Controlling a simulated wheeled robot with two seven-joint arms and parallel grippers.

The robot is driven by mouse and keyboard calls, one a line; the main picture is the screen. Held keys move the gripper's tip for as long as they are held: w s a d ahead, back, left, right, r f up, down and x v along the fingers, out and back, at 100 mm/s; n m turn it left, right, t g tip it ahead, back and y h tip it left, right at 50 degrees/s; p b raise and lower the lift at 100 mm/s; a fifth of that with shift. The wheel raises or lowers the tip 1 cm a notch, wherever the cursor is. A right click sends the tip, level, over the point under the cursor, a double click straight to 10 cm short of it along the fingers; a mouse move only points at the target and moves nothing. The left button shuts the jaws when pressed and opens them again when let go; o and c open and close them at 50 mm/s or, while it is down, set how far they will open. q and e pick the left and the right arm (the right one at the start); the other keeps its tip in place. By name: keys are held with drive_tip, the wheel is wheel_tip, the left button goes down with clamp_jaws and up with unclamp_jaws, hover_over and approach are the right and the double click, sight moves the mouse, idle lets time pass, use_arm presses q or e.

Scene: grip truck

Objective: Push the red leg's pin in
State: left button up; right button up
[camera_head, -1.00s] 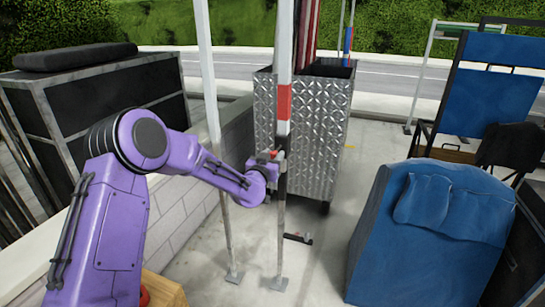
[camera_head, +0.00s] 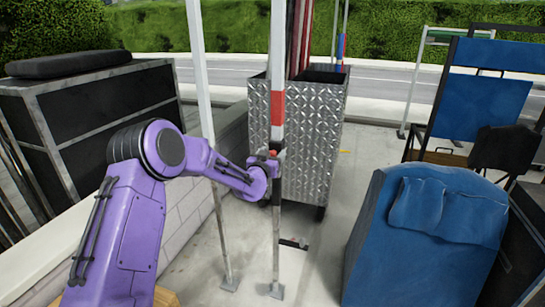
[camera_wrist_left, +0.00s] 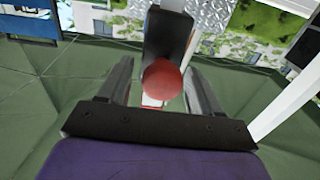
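The red leg (camera_head: 277,107) is a pale upright pole with a red band, standing on a small foot plate. My left gripper (camera_head: 274,163) is at this leg, below the red band. In the left wrist view, a round red knob (camera_wrist_left: 162,78), which looks like the pin's head, sits in front of a dark bracket (camera_wrist_left: 168,35). The fingers of my left gripper stand apart on either side of the knob, with gaps visible. Whether the knob touches the gripper's palm cannot be told. My right gripper is not in view.
A second pale pole (camera_head: 205,100) stands just left of the red leg. A metal diamond-plate bin (camera_head: 312,140) is behind it. A blue padded case (camera_head: 405,255) stands at the right, and a black box (camera_head: 105,110) at the left. The floor between the leg and the case is mostly clear.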

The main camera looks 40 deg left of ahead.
use_arm(q)
drive_tip(key=shift+s+d+f, duration=0.1)
drive_tip(key=shift+s, duration=0.15)
drive_tip(key=b+v, duration=0.2)
drive_tip(key=v, duration=0.8)
drive_tip(key=s+d+f+n+g+h, duration=0.1)
drive_tip(key=s+d+f+n+g, duration=0.4)
drive_tip(key=f, duration=0.6)
drive_tip(key=s+d+f+g, duration=0.1)
drive_tip(key=s+d+f, duration=0.4)
drive_tip(key=f, duration=0.6)
drive_tip(key=s+d+f+g, duration=0.1)
drive_tip(key=s+f+g, duration=0.1)
drive_tip(key=s+f, duration=0.3)
drive_tip(key=s+d+f+m+g, duration=0.1)
drive_tip(key=s+f, duration=0.5)
drive_tip(key=s, duration=0.7)
drive_tip(key=s+d+f+g+h, duration=0.1)
drive_tip(key=s+d+f+g, duration=0.2)
drive_tip(key=s, duration=0.6)
wheel_tip(320, 180, down, 3)
drive_tip(key=shift+s+d+m+g, duration=0.15)
drive_tip(key=shift+s+m+g, duration=0.25)
drive_tip(key=shift+g, duration=0.6)
